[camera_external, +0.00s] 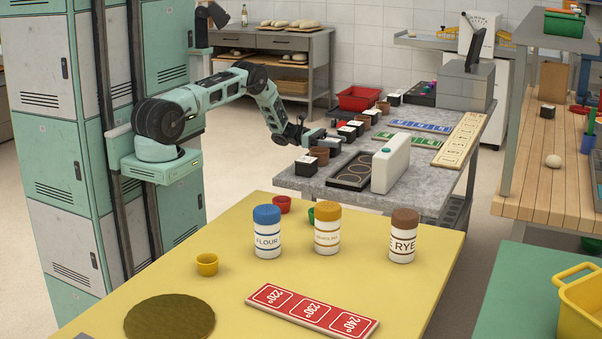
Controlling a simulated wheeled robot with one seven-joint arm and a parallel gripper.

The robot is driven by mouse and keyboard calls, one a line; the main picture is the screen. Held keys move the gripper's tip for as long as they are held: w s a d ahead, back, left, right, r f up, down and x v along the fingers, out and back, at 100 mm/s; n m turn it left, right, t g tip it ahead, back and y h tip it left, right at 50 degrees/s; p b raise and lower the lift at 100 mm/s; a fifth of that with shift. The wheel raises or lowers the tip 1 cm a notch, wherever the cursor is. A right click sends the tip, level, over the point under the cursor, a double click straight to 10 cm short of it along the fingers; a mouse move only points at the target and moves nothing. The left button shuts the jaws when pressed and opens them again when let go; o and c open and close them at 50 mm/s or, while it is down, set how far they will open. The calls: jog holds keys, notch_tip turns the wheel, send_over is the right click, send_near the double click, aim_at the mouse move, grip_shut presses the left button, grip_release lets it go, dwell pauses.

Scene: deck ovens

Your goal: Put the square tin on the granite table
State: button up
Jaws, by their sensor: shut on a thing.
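The granite table (425,200) is the grey speckled table in the middle of the camera view. My gripper (322,138) reaches in from the left over its left edge. It is shut on a small dark square tin (331,147), which looks to be at or just above the tabletop. Whether the tin touches the table cannot be told at this size. Another dark square tin with a pale top (306,167) stands on the table's near left corner. A round brown pot (320,155) stands between the two.
More small pots and tins line the table's left edge, with a red crate (360,98) behind. The yellow table (390,285) holds flour, rye and another jar.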

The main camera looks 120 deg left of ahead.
jog(key=shift+f, duration=0.2)
jog(key=o, duration=1.1)
jog(key=s+b, duration=0.2)
jog(key=s, duration=1)
jog(key=shift+b, duration=0.4)
